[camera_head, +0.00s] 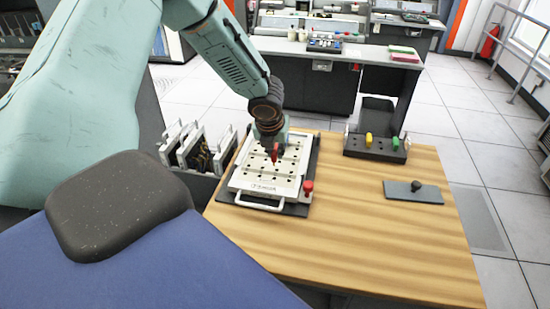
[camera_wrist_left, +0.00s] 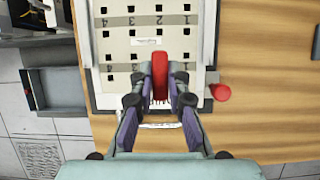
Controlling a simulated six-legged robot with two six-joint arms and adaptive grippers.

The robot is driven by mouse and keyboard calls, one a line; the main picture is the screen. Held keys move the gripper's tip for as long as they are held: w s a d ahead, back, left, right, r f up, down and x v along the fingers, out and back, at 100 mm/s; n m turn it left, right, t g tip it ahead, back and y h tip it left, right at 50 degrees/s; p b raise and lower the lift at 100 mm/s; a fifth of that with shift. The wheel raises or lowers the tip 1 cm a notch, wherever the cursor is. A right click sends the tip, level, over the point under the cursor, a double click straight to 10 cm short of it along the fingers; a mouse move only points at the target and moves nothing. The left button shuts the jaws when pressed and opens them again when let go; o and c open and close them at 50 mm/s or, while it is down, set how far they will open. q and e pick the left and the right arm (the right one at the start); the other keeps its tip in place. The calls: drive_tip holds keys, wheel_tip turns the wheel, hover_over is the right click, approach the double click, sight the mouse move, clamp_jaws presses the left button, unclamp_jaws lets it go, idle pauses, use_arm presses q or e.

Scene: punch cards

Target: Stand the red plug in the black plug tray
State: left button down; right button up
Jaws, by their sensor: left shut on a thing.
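My left gripper (camera_head: 272,140) is shut on the red plug (camera_head: 275,155), above the white hole-grid board (camera_head: 240,180). In the wrist view the left gripper (camera_wrist_left: 160,82) has its two fingers on either side of the red plug (camera_wrist_left: 160,78), over the board's rows of square holes. I cannot tell whether the plug's lower end touches the board. The black plug tray (camera_head: 358,151) stands at the back right of the table, with a yellow plug (camera_head: 369,140) and a green plug (camera_head: 395,143) upright in it. My right gripper is not in view.
A red knob (camera_head: 308,186) is at the board's right edge; a white handle (camera_head: 260,203) is at its front. A black-knobbed item lies on a grey plate (camera_head: 425,196) at right. Card racks (camera_head: 190,148) stand left of the table (camera_head: 360,240). The front right tabletop is clear.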

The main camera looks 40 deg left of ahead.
sight(275, 150)
use_arm(q)
wheel_tip(275, 150, up, 3)
drive_tip(key=shift+f+p, duration=0.1)
drive_tip(key=shift+p, duration=0.25)
drive_tip(key=shift+r, duration=0.5)
drive_tip(key=shift+r+p, duration=2.4)
drive_tip(key=shift+p, duration=0.45)
drive_tip(key=shift+f, duration=0.1)
